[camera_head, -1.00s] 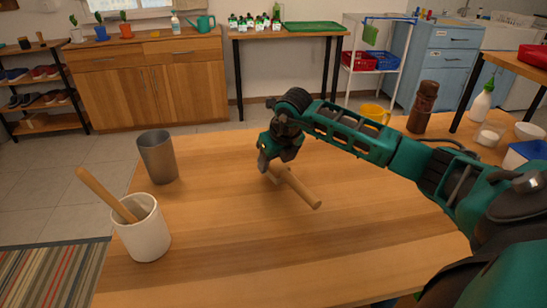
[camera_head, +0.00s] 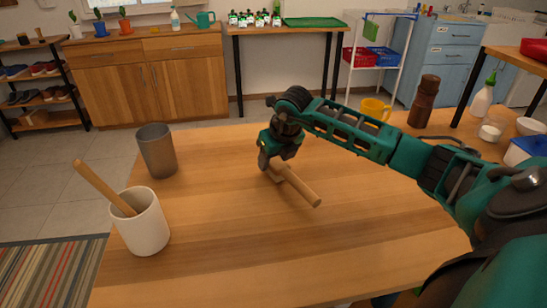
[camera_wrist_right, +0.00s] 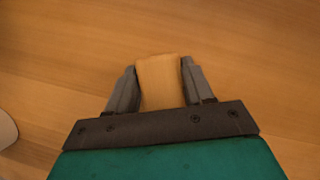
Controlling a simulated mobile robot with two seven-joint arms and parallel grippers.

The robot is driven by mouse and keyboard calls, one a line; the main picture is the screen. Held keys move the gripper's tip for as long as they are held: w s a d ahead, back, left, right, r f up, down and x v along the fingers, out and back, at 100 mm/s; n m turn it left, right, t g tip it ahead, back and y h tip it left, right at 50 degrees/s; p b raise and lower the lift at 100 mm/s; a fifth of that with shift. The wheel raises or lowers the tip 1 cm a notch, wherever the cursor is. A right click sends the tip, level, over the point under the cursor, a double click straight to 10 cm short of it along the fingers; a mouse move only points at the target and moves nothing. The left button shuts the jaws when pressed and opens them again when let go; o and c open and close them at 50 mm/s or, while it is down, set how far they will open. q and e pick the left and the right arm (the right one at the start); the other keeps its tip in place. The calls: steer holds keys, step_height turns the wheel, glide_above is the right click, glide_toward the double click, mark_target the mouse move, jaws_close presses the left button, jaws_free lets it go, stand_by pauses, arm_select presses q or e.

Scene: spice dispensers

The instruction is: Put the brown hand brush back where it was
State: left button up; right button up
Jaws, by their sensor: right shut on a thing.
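My right gripper (camera_head: 268,168) is over the middle of the wooden table. It is shut on a tan wooden thing with a round handle (camera_head: 302,187) that points to the lower right. No bristles show on it, so I cannot tell whether it is the brown hand brush. In the right wrist view, a flat tan wooden part of it (camera_wrist_right: 159,82) sits between the two grey fingers (camera_wrist_right: 158,88). I cannot tell whether it touches the table. My left gripper is not in view.
A grey cup (camera_head: 157,152) and a white crock (camera_head: 142,228) with a wooden stick stand on the table's left. A yellow mug (camera_head: 374,109), a brown pepper mill (camera_head: 424,103) and a white bottle (camera_head: 483,100) stand towards the right. The table's front middle (camera_head: 240,250) is clear.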

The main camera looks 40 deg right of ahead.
mark_target(285, 168)
steer(key=shift+f, duration=0.15)
steer(key=o, duration=0.8)
steer(key=shift+c, duration=0.2)
steer(key=o, duration=0.5)
steer(key=shift+r, duration=0.2)
steer(key=p+v, duration=0.1)
steer(key=v, duration=1.1)
steer(key=shift+s+r, duration=0.2)
steer(key=shift+r, duration=0.05)
steer(key=shift+a+r+p, duration=0.1)
steer(key=shift+p, duration=0.2)
